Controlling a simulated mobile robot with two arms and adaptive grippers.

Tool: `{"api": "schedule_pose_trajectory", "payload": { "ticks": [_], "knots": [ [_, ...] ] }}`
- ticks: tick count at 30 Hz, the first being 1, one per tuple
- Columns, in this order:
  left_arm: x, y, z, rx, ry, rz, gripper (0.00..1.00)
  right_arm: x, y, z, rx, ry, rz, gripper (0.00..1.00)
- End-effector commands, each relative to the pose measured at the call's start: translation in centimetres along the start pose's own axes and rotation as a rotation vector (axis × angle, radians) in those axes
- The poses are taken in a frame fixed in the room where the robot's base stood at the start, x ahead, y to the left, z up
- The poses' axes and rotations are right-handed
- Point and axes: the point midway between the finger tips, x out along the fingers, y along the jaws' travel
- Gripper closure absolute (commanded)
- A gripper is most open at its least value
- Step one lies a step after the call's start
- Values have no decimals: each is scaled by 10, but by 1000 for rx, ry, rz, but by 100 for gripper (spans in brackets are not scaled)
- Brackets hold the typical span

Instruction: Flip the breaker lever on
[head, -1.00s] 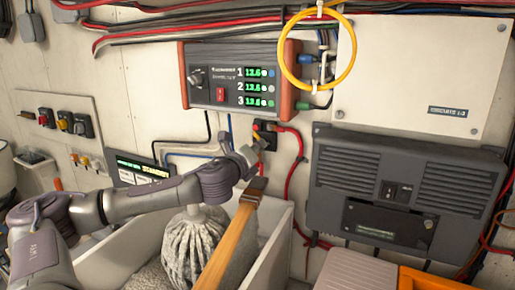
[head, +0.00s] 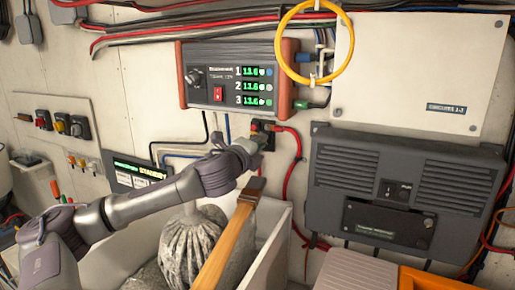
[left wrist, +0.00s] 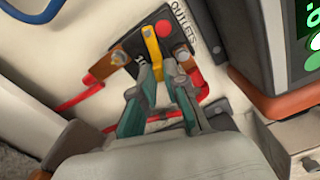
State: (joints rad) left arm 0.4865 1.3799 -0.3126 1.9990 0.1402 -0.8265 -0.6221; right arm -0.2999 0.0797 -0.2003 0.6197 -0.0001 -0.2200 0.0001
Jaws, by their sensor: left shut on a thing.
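The breaker is a small black block (left wrist: 133,68) on the wall, with a label reading OUTLETS, a red button (left wrist: 164,29) and a yellow lever (left wrist: 151,44). In the head view the breaker (head: 263,128) sits below the instrument box, partly behind my left gripper (head: 254,143). In the left wrist view my left gripper (left wrist: 154,74) is shut on the yellow lever, its two fingers on either side of the lever's lower end. The lever's tip is hidden between the fingers. My right gripper is not in view.
A box with green readouts (head: 226,76) hangs just above. Red cable (head: 297,150) runs down beside the breaker. Below are a white bin (head: 272,247) with a grey sack (head: 192,243) and a wooden handle (head: 228,237). A dark vented unit (head: 400,190) is at right.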

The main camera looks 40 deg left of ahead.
Motion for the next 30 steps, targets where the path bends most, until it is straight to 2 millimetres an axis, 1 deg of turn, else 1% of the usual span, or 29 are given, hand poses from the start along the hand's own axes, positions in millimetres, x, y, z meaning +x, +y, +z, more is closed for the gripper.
{"api": "schedule_pose_trajectory", "payload": {
  "ticks": [6, 13, 21, 30],
  "knots": [
    [0, -6, 1, -159, -1, -1, 100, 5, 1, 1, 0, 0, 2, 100],
    [0, -11, 2, -267, -1, -1, 100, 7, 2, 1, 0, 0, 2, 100],
    [0, -13, 3, -317, -1, -1, 100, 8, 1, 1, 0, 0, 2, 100],
    [0, -14, 3, -320, -1, -2, 100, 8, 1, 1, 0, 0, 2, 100]
  ]
}}
